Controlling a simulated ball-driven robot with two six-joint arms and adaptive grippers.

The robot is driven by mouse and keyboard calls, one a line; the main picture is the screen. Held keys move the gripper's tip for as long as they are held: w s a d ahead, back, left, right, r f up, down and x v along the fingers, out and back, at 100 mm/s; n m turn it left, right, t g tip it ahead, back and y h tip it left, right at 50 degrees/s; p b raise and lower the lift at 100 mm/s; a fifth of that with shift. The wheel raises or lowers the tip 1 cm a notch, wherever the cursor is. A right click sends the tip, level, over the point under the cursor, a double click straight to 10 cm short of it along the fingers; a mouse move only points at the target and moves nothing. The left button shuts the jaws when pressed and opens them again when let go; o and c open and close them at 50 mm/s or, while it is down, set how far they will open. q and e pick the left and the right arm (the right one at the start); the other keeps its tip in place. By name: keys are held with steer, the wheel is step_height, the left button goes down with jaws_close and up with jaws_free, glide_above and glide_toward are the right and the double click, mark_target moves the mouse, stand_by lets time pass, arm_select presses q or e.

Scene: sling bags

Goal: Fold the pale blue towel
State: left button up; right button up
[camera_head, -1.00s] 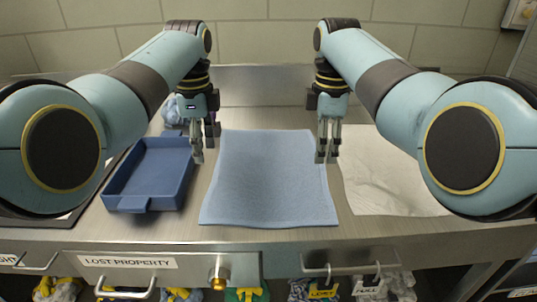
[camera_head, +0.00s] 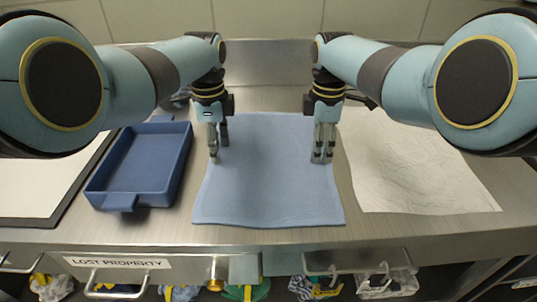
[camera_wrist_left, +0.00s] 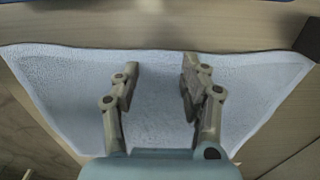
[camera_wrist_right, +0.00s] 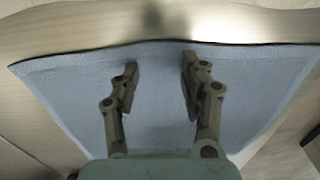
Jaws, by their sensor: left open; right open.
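The pale blue towel (camera_head: 266,180) lies flat and spread out on the metal counter in the head view, its near edge close to the counter's front. My left gripper (camera_head: 218,158) is open and empty over the towel's left side. My right gripper (camera_head: 322,160) is open and empty over its right side. The towel also fills much of the left wrist view (camera_wrist_left: 155,110) and the right wrist view (camera_wrist_right: 155,100), under the open fingers of the left gripper (camera_wrist_left: 160,75) and right gripper (camera_wrist_right: 159,75). I cannot tell whether the fingertips touch the cloth.
A blue tray (camera_head: 140,165) stands left of the towel, with a dark-edged white board (camera_head: 40,185) beyond it. A crumpled white sheet (camera_head: 410,165) lies to the right. The drawer front is labelled LOST PROPERTY (camera_head: 115,262). Bare counter (camera_head: 265,100) shows behind the towel.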

arm_select(q)
steer(key=shift+f, duration=0.35)
arm_select(e)
steer(key=shift+s+f, duration=0.1)
steer(key=shift+f, duration=0.25)
arm_select(q)
steer(key=shift+s, duration=0.1)
steer(key=shift+c, duration=1.2)
arm_select(e)
steer(key=shift+c, duration=1.2)
arm_select(q)
steer(key=shift+s, duration=0.1)
jaws_close()
arm_select(e)
steer(key=shift+s+f, duration=0.1)
steer(key=shift+s, duration=0.05)
jaws_close()
arm_select(q)
steer(key=shift+f, duration=0.1)
